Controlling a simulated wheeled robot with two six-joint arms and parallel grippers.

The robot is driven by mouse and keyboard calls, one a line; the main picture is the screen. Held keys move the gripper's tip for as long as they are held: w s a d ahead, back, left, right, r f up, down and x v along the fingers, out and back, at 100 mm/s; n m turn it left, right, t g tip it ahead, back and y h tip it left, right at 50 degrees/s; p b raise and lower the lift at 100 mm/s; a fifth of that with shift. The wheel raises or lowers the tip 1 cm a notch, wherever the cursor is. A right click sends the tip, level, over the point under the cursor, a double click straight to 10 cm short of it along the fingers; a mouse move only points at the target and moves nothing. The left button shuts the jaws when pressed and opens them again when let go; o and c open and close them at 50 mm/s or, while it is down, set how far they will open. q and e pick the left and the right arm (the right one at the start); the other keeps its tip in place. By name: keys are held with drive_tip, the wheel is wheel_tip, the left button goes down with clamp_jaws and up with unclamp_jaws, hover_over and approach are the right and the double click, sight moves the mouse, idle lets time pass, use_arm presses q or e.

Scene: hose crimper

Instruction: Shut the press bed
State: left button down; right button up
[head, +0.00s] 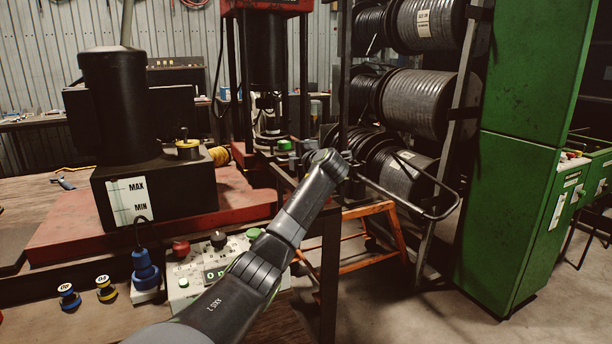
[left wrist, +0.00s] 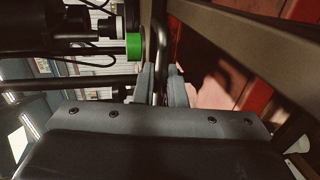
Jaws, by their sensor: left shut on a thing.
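The press (head: 264,60) stands at the back centre in the head view, with a red top, dark uprights and a dark cylinder. A green cap (head: 284,145) sits low at its front; a green round part (left wrist: 134,46) also shows in the left wrist view. My left arm reaches up to the press's lower right front. My left gripper (left wrist: 164,88) is shut on a bent metal bar (left wrist: 164,42), which passes between its fingers. In the head view the fingers and their grip are hidden behind my wrist. I cannot tell how far the bed stands open. My right gripper is out of view.
A control box (head: 215,262) with buttons lies under my left arm. A black tank (head: 155,190) stands at left. A dark tubular loop (head: 405,207) and an orange stand (head: 360,255) are right of my arm. Hose reels (head: 430,100) and a green cabinet (head: 520,150) stand further right.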

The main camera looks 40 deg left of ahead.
use_arm(q)
drive_tip(key=shift+w+a+f, duration=0.1)
drive_tip(key=shift+a, duration=0.15)
drive_tip(key=c, duration=1.6)
unclamp_jaws()
